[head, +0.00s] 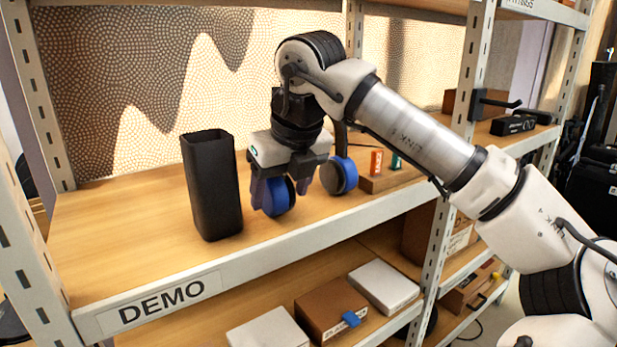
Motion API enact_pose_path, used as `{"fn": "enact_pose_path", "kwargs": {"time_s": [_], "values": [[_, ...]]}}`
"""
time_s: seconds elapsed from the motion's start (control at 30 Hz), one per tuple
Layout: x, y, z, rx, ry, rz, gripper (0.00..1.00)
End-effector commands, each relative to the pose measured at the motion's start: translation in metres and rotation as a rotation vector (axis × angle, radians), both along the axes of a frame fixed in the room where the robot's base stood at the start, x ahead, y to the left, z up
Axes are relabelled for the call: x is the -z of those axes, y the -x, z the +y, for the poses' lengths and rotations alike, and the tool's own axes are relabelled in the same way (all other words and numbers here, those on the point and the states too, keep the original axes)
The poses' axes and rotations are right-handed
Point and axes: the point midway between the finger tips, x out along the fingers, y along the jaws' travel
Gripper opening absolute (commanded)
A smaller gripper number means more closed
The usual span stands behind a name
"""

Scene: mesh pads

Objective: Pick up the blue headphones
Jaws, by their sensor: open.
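The blue headphones (342,177) stand on the upper wooden shelf, with two round blue and dark ear cups facing forward. My gripper (282,196) points down over the left ear cup. Its jaws are open, with one finger to the left of that cup and the other to its right. The right ear cup is clear of the fingers. Most of the headband is hidden behind my gripper and wrist. I cannot tell whether the fingers touch the cup.
A tall black bin (212,187) stands on the shelf just left of my gripper. A wooden block with small coloured items (377,163) sits to the right. The shelf's metal front edge (300,241) runs below. Boxes (336,308) lie on the lower shelf. The upper shelf's left end is clear.

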Motion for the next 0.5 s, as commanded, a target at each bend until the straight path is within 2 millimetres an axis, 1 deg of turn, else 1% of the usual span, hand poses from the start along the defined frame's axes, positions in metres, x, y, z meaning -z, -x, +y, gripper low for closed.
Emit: {"fn": "enact_pose_path", "kwargs": {"time_s": [0.13,0.5], "values": [[-0.0006,0.0000,0.0000,0.000,0.000,0.000,0.65],[-0.0008,0.0001,-0.0001,-0.001,0.000,0.000,0.17]]}}
